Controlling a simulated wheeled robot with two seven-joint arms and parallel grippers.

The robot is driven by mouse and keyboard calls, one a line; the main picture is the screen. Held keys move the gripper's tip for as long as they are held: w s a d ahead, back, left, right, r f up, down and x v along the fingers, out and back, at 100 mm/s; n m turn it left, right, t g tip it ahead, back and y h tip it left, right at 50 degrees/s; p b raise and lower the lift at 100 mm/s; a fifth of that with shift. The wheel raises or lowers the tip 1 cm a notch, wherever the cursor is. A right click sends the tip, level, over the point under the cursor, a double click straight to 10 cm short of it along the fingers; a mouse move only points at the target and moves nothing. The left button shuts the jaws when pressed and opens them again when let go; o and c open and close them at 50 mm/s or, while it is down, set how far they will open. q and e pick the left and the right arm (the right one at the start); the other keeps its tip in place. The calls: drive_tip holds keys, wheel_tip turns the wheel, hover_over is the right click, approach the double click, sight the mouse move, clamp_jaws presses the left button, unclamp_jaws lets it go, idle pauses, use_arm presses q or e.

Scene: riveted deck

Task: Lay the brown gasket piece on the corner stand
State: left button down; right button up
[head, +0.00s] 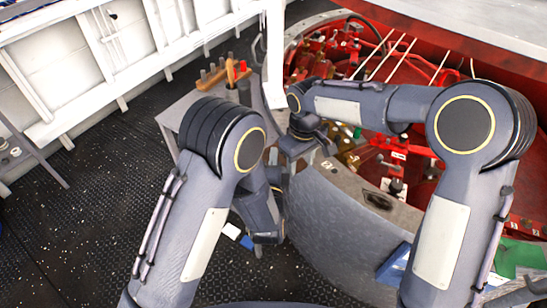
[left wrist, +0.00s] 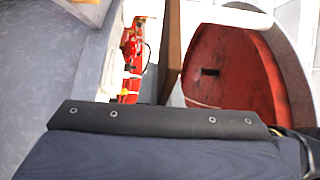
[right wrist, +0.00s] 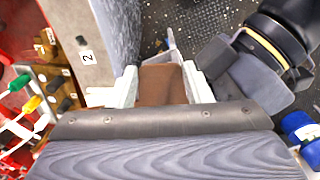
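The brown gasket piece (right wrist: 163,82) is between the pale fingers of my right gripper (right wrist: 162,86), both close against its sides, in the right wrist view. It hangs beside a grey wall edge marked 2 (right wrist: 86,57). In the left wrist view the dark palm of my left gripper (left wrist: 160,118) shows, but no fingers can be made out. A narrow brown strip (left wrist: 172,45) stands beyond it; I cannot tell whether it is the gasket. In the head view my arms hide both fingertips. I cannot identify the corner stand for certain; a grey table (head: 172,118) stands at upper left.
A wooden rack (head: 208,82) with pegs stands on the grey table. Red machinery (head: 395,150) fills the right, with thin rods above it. My left arm is close to my right gripper. Open dark floor (head: 80,220) lies at left.

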drive_tip(key=o, duration=0.5)
drive_tip(key=shift+c, duration=0.2)
drive_tip(key=shift+a, duration=0.1)
drive_tip(key=shift+s+a, duration=0.1)
drive_tip(key=shift+s, duration=0.05)
wheel_tip(320, 180, up, 11)
drive_tip(key=s+d+r+m+y, duration=0.1)
drive_tip(key=s+d+r+m, duration=0.2)
drive_tip(key=d, duration=0.4)
drive_tip(key=s+d+m+t+y, duration=0.25)
drive_tip(key=s+d, duration=0.55)
drive_tip(key=s, duration=0.6)
drive_tip(key=s+f+m+t, duration=0.3)
drive_tip(key=s+f, duration=0.3)
drive_tip(key=s, duration=0.2)
drive_tip(key=shift+d+m, duration=0.3)
drive_tip(key=shift+m, duration=0.25)
